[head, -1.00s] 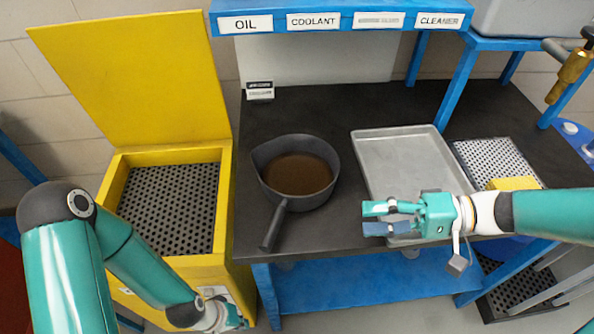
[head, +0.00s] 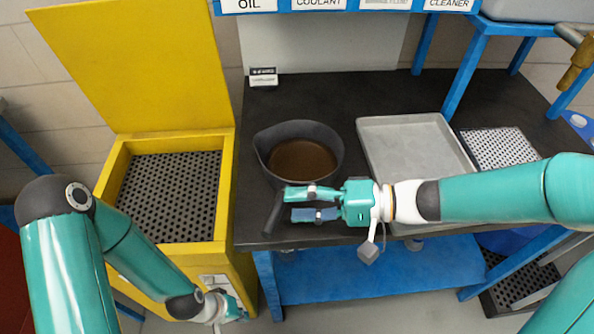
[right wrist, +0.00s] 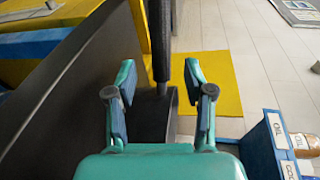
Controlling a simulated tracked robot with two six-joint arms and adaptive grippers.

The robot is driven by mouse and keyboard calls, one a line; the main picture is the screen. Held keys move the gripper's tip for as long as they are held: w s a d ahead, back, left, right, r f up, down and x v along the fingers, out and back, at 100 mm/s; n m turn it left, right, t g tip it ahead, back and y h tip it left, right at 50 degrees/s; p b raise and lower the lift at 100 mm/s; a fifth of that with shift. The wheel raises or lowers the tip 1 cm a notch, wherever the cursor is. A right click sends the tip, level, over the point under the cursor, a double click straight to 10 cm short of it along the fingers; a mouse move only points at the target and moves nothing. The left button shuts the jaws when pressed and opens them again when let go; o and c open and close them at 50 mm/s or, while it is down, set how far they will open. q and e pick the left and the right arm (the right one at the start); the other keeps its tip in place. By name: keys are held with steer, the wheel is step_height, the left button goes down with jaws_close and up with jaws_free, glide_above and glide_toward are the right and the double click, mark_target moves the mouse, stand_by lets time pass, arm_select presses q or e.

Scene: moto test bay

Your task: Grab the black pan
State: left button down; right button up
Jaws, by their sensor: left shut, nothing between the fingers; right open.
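The black pan (head: 300,152) stands on the dark tabletop with brown liquid in its bowl. Its handle (head: 271,215) points toward the table's front edge. My right gripper (head: 287,204) is open, its fingertips pointing left just beside the handle. No contact with the handle is visible. In the right wrist view the open right gripper (right wrist: 161,85) has dark parts, apparently of the pan, between and beyond its fingers. My left gripper (head: 241,314) is shut and empty, low by the front of the yellow bin and away from the pan.
A grey metal tray (head: 385,122) lies right of the pan, partly behind my right arm. The yellow bin (head: 228,185) with raised lid and black grate stands left of the table. A small label block (head: 263,77) sits at the back. Tabletop behind the pan is clear.

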steer(key=shift+x, duration=1.4)
jaws_close()
steer(key=shift+w, duration=0.1)
